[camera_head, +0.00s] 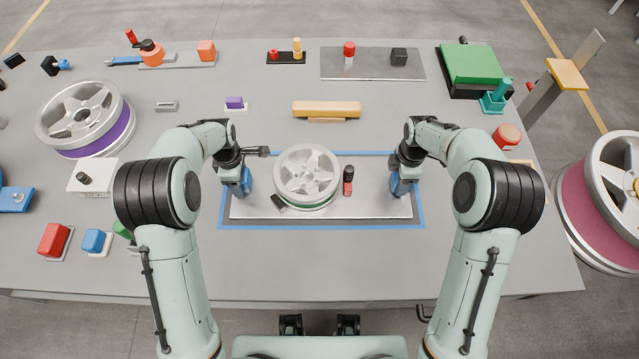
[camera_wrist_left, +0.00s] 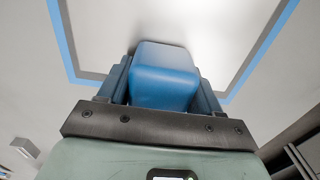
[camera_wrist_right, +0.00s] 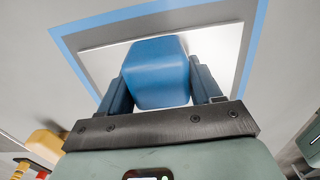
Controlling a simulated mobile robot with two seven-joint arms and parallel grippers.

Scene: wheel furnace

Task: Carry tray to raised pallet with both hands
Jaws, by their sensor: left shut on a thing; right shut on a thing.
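The silver tray (camera_head: 375,207) lies level inside a blue outline on the table, in front of me. It carries a silver wheel (camera_head: 307,170), a small red-and-black item (camera_head: 348,180) and a small dark item (camera_head: 279,202). My left gripper (camera_head: 240,184) is shut on the blue handle at the tray's left end; this handle fills the left wrist view (camera_wrist_left: 165,75). My right gripper (camera_head: 402,183) is shut on the blue handle at the right end, also in the right wrist view (camera_wrist_right: 157,72). I cannot tell whether the tray touches the table, nor which thing is the raised pallet.
A yellow bar (camera_head: 327,108) lies behind the tray. A purple-rimmed wheel (camera_head: 84,117) is at left, a large pink-rimmed wheel (camera_head: 600,200) at right. A green block (camera_head: 471,64) stands at back right. The table's front strip (camera_head: 320,265) is clear.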

